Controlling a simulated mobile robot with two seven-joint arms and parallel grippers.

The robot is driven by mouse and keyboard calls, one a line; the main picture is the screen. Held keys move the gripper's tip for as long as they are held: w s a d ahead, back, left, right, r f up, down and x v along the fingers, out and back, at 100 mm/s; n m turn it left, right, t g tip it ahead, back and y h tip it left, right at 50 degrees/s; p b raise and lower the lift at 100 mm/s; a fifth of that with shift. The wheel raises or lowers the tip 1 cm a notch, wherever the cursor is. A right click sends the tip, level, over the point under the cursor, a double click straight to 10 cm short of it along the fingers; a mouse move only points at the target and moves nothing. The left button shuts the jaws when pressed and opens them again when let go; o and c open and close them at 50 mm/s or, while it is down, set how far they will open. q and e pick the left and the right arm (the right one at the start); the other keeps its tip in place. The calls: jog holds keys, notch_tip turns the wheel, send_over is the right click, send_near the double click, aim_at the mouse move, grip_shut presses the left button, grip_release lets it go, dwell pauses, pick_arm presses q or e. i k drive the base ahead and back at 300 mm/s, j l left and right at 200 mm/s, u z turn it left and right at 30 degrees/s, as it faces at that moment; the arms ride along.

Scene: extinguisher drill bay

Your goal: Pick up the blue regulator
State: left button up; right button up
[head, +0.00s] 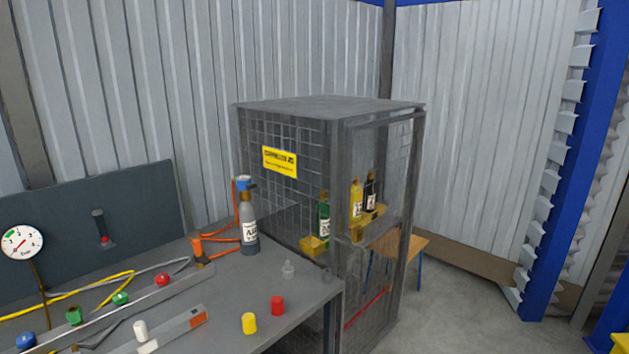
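Two blue things show in the head view, and I cannot tell for certain which one is the blue regulator. One is a small blue fitting (26,341) low on the bench at the left edge, in line with green and red ones. The other is a blue top (244,183) on an upright grey cylinder (249,222) with a white label, at the back of the bench. Neither of my grippers is in view.
The grey bench (240,287) also holds a yellow cap (249,323), a red cap (277,305), a white one (141,330), hoses and a round gauge (21,242). A mesh cage (277,135) with several bottles stands behind its right end. Open floor lies at right.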

aim_at(242, 181)
jog(key=u, duration=0.4)
jog(key=j+u, duration=0.15)
jog(key=u, duration=0.2)
jog(key=k+j+u, duration=0.1)
jog(key=u, duration=0.3)
jog(key=i+l+u, duration=0.15)
jog(key=l+u, duration=0.2)
jog(key=l, duration=0.65)
jog(key=l+u, duration=0.35)
jog(key=l, duration=0.65)
